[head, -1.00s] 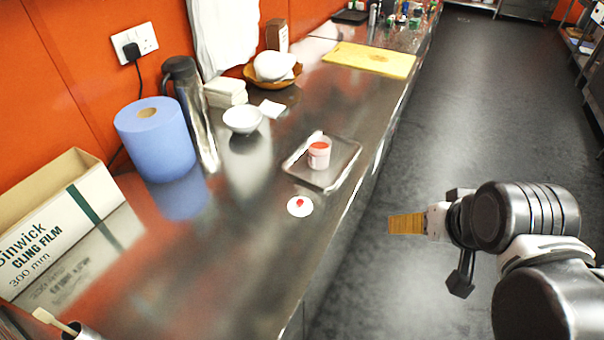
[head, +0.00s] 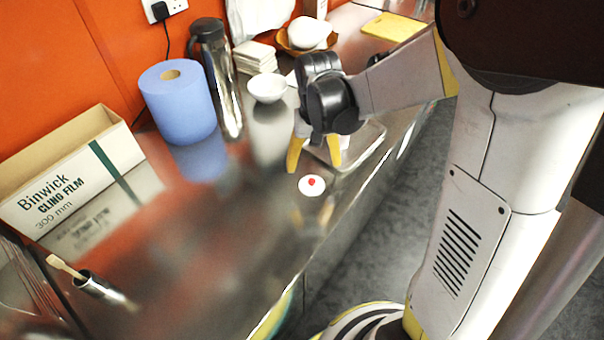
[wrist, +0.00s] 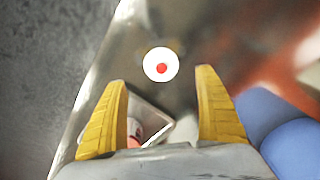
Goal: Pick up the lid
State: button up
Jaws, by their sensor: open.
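The lid (head: 312,186) is a small white disc with a red knob, lying flat on the steel counter near its front edge. In the wrist view the lid (wrist: 161,65) lies beyond the fingertips, between their lines and a little left of centre. My gripper (head: 314,168) is open and empty above the counter, just behind the lid in the head view. Its two yellow fingers (wrist: 162,78) are wide apart and do not touch the lid. A small tray (head: 372,134) is partly hidden behind my gripper.
A blue paper roll (head: 178,104), a steel flask (head: 222,80), a white bowl (head: 267,88) and a cling film box (head: 75,172) stand along the wall. A cup with a brush (head: 95,285) is at the lower left. The counter left of the lid is clear.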

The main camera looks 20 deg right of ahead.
aim_at(312, 180)
notch_tip(312, 180, down, 8)
jog(key=b, duration=0.3)
jog(key=shift+w+a+b, duration=0.1)
jog(key=shift+b, duration=0.2)
jog(key=shift+r, duration=0.1)
jog(key=c, duration=1.2)
jog(key=shift+c, duration=0.7)
grip_shut()
